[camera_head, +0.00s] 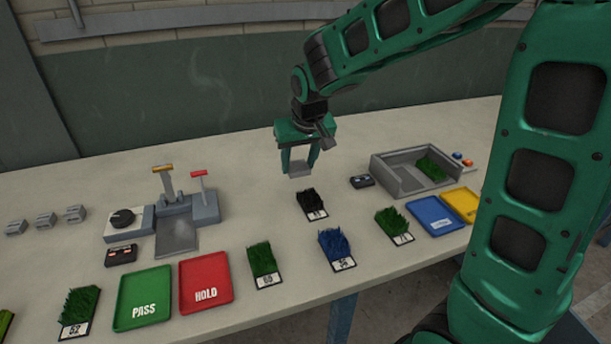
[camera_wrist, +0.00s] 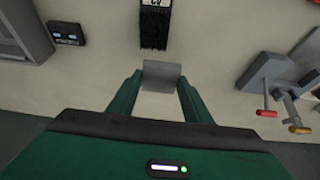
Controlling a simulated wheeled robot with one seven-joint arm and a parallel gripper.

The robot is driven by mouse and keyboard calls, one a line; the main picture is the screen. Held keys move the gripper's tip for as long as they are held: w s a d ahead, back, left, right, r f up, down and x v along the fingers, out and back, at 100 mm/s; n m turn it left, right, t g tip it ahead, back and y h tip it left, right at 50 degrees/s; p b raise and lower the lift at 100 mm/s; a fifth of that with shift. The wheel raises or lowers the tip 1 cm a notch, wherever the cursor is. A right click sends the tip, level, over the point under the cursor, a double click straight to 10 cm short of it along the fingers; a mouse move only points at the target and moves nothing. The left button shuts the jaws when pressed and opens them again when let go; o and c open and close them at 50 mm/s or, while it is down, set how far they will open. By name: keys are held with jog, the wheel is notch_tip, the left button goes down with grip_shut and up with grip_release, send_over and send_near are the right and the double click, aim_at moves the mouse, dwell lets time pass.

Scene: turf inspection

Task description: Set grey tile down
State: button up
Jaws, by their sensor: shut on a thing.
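A small flat grey tile (camera_head: 299,170) is held between the fingers of my gripper (camera_head: 299,163). In the wrist view the grey tile (camera_wrist: 162,73) sits between the tips of the two green fingers of my gripper (camera_wrist: 161,82). In the head view the tile appears to be above the table (camera_head: 240,195), behind a black turf sample (camera_head: 311,203). The black turf sample also shows in the wrist view (camera_wrist: 154,25), beyond the tile and apart from it. I cannot tell the exact height of the tile over the table.
A grey open tray (camera_head: 386,177) with green turf stands right, beside a small dark meter (camera_head: 362,181). A lever device (camera_head: 181,214) stands left. Green PASS (camera_head: 145,290) and red HOLD (camera_head: 205,272) trays and several turf samples line the front. Bare table surrounds my gripper.

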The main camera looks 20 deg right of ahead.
send_over(312, 182)
jog(key=s, duration=0.1)
notch_tip(312, 182, down, 5)
jog(key=shift+s+r, duration=0.15)
jog(key=shift+f, duration=2.05)
jog(key=shift+f, duration=0.1)
jog(key=o, duration=1.1)
jog(key=shift+v, duration=6.15)
